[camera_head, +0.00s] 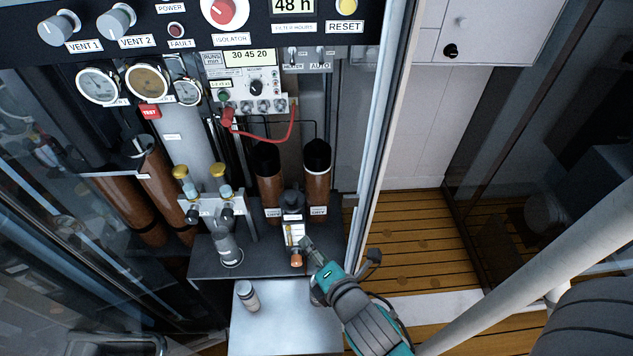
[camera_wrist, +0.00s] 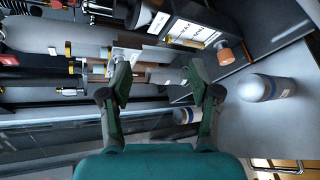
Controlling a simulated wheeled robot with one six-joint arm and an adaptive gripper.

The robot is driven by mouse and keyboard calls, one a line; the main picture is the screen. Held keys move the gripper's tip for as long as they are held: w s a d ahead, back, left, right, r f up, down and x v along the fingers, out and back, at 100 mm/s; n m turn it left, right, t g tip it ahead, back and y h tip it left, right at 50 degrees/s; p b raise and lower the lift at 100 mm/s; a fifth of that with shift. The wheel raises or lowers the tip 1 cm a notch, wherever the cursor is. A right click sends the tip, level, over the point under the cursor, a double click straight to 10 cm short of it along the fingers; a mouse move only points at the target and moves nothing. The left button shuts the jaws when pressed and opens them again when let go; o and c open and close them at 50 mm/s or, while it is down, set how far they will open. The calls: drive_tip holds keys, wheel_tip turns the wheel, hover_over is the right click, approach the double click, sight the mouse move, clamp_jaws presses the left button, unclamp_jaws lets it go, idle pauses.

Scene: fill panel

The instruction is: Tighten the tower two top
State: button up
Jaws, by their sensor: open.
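Two brown cylinders stand side by side under the panel in the head view: a left one (camera_head: 268,190) with a dark top (camera_head: 266,154) and a right one (camera_head: 316,185) with a dark top (camera_head: 317,153) edged by a pale rim. Their labels are too small to read for certain, so I cannot tell which is tower two. My gripper (camera_head: 307,244) is in front of and below them, beside a fitting with an orange-brown knob (camera_head: 296,260). In the wrist view my gripper (camera_wrist: 158,82) is open, with nothing clearly between its fingers. The knob also shows there (camera_wrist: 226,56).
A small white bottle (camera_head: 249,297) sits on the grey shelf (camera_head: 285,325). Valves with yellow caps (camera_head: 217,170) are left of the brown cylinders. A red cable (camera_head: 268,139) hangs above them. A pale frame edge (camera_head: 375,150) bounds the right; wooden floor lies beyond.

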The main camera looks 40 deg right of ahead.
drive_tip(key=w+d+r+n+g+h, duration=0.2)
drive_tip(key=w+d+r+n+h, duration=0.15)
drive_tip(key=w+d, duration=0.45)
drive_tip(key=n+g+h, duration=0.2)
drive_tip(key=n+h, duration=0.1)
approach(317, 144)
drive_tip(key=x, duration=0.9)
drive_tip(key=shift+w+d, duration=0.15)
drive_tip(key=shift+g, duration=0.4)
drive_tip(key=c, duration=1.2)
